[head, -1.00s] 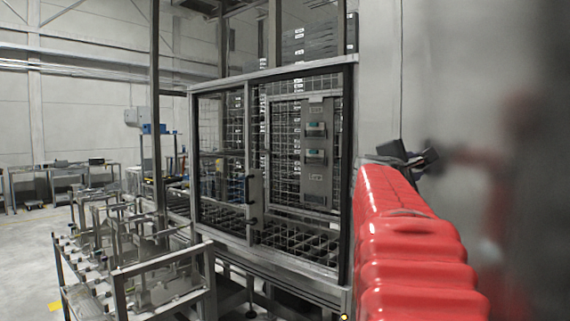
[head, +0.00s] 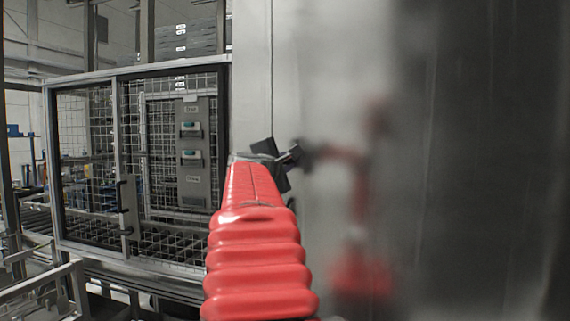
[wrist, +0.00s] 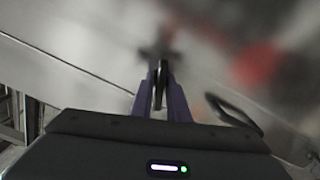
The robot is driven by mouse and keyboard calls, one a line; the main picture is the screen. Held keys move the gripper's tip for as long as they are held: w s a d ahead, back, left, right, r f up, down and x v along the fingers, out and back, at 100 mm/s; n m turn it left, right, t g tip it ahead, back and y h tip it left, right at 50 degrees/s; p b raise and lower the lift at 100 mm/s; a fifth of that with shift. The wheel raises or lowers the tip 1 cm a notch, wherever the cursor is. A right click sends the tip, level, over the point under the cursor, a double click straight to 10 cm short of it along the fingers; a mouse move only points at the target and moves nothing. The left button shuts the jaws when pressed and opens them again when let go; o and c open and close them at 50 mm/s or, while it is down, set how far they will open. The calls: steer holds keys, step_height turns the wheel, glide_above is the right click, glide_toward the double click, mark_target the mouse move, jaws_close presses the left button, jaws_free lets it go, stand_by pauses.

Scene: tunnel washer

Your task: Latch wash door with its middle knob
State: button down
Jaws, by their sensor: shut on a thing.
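The wash door appears as a large shiny steel surface (head: 470,150) on the right of the head view. It also fills the back of the wrist view (wrist: 215,60), with a blurred reflection of my red arm. My gripper (head: 292,154) is at the steel face, past the end of my red arm. In the wrist view my gripper's purple fingers (wrist: 160,88) are shut on a narrow dark piece, which looks like the middle knob (wrist: 159,80); the fingers hide most of it. Another dark oval handle (wrist: 234,111) stands to the right, apart from the fingers.
A mesh-fenced cage (head: 95,190) with a grey control panel (head: 192,150) stands to the left. A metal rack (head: 45,295) is at the lower left. A pale wall strip (head: 252,75) lies between the cage and the steel.

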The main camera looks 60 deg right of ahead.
steer(key=shift+f, duration=0.15)
steer(key=shift+m, duration=1.4)
steer(key=shift+f+m, duration=0.1)
steer(key=shift+m, duration=0.6)
steer(key=shift+d, duration=0.1)
steer(key=c, duration=1.8)
jaws_free()
steer(key=shift+c, duration=0.2)
steer(key=s+a, duration=0.2)
steer(key=a, duration=1.1)
steer(key=shift+a, duration=0.4)
